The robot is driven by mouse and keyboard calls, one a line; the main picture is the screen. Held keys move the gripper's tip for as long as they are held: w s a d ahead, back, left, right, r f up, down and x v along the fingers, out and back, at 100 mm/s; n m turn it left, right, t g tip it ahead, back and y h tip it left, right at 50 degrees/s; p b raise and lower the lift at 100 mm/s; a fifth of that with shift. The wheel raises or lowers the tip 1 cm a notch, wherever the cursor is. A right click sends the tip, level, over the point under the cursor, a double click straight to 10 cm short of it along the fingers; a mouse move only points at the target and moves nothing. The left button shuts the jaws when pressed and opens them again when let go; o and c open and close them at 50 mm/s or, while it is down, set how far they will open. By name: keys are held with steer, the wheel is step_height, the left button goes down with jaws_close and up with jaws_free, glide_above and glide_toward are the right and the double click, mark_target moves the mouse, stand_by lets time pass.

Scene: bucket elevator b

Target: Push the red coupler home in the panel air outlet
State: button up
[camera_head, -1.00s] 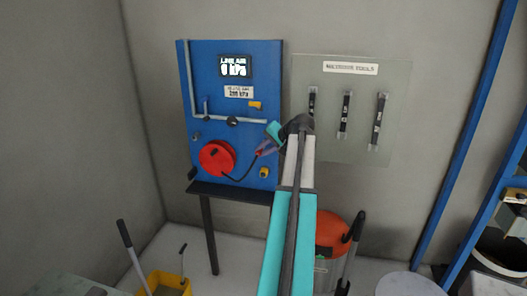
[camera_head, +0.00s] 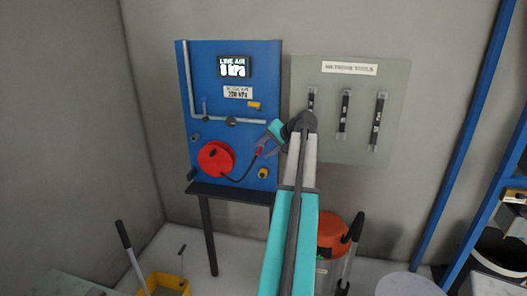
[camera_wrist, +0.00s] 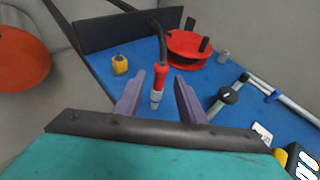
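The red coupler (camera_wrist: 161,76) has a pale metal tip (camera_wrist: 155,99), and a dark hose runs from its back. In the head view the coupler (camera_head: 259,151) is small, low on the right of the blue panel (camera_head: 224,80). My gripper (camera_wrist: 158,98) is open, its two purple fingers on either side of the coupler's tip, with gaps showing on both sides. In the head view my gripper (camera_head: 270,144) is in front of the panel's right edge. I cannot make out the air outlet clearly or tell whether the coupler sits in it.
The red hose reel (camera_head: 216,157) is left of the coupler. A yellow knob (camera_head: 263,173) is below it, and a grey pipe with a black valve (camera_head: 231,122) runs above. A shelf (camera_head: 230,192) juts out under the panel. A tool board (camera_head: 360,100) hangs to the right.

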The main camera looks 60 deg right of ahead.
steer(key=b+v, duration=0.2)
steer(key=v, duration=1)
steer(key=shift+s+a+r, duration=0.1)
steer(key=shift+r, duration=0.05)
stand_by(0.6)
